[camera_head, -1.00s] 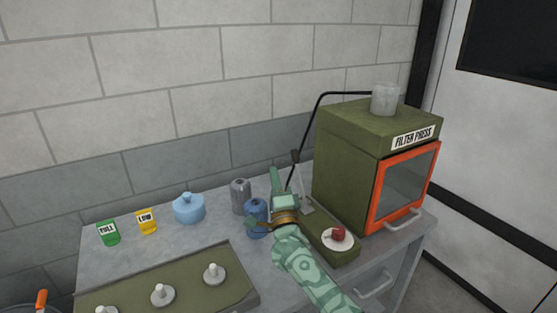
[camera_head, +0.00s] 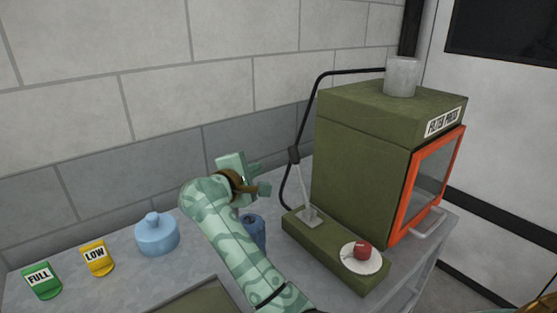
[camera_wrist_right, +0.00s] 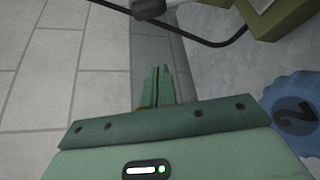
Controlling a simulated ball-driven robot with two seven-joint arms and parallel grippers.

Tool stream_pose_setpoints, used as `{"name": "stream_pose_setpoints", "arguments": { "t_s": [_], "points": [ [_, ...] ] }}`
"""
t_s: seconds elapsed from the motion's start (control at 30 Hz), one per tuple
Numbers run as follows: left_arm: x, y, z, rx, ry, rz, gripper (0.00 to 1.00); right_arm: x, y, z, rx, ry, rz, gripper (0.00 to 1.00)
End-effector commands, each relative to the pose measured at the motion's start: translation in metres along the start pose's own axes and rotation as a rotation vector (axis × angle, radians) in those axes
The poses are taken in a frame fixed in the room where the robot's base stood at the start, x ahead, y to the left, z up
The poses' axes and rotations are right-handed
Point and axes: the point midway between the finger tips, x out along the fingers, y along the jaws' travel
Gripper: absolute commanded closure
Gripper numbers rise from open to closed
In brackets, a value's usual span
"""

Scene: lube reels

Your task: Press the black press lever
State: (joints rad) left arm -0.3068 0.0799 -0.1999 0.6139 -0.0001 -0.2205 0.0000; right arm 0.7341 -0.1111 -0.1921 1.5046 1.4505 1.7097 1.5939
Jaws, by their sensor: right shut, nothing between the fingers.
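The press lever (camera_head: 301,185) is a thin grey rod with a black grip (camera_head: 294,155). It stands up, leaning slightly left, from the green base beside the filter press (camera_head: 360,160). The black grip also shows at the top of the right wrist view (camera_wrist_right: 150,8). My right gripper (camera_head: 264,178) is just left of the lever, apart from it, near the grip's height. In the right wrist view its fingers (camera_wrist_right: 160,84) are close together and empty. My left gripper is not in view.
A red button (camera_head: 362,250) on a white disc sits on the base's front. A dark blue container (camera_head: 258,232) is partly hidden by my right arm. A light blue jar (camera_head: 157,235), yellow LOW card (camera_head: 97,258) and green FULL card (camera_head: 42,279) stand left. A black hose (camera_head: 312,110) arches behind the lever.

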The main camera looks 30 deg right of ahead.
Motion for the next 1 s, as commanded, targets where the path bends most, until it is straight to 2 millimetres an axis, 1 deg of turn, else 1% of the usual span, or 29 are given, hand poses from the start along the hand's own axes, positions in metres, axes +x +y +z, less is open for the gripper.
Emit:
{"name": "stream_pose_setpoints", "arguments": {
  "t_s": [0.07,0.17,0.27,0.5,0.6,0.7,0.8,1.0],
  "points": [
    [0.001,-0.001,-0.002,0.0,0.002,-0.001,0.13,0.004,0.0,0.0,-0.001,-0.001,0.001,1.0],
    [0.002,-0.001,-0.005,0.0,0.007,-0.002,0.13,0.015,0.0,0.0,-0.004,-0.004,0.003,1.0],
    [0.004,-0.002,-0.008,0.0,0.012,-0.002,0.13,0.032,-0.001,0.001,-0.005,-0.005,0.002,1.0],
    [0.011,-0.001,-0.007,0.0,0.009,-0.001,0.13,0.085,-0.002,0.001,-0.007,-0.006,0.001,1.0],
    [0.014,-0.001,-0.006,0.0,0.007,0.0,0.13,0.104,-0.002,0.001,-0.005,-0.006,0.001,1.0],
    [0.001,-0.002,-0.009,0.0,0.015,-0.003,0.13,0.094,0.003,0.02,-0.001,-0.003,0.004,1.0],
    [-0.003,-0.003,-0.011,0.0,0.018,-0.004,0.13,0.09,0.003,0.031,-0.002,-0.003,0.003,1.0],
    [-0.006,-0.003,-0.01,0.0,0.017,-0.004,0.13,0.087,0.0,0.038,-0.004,-0.001,0.001,1.0]
  ]
}}
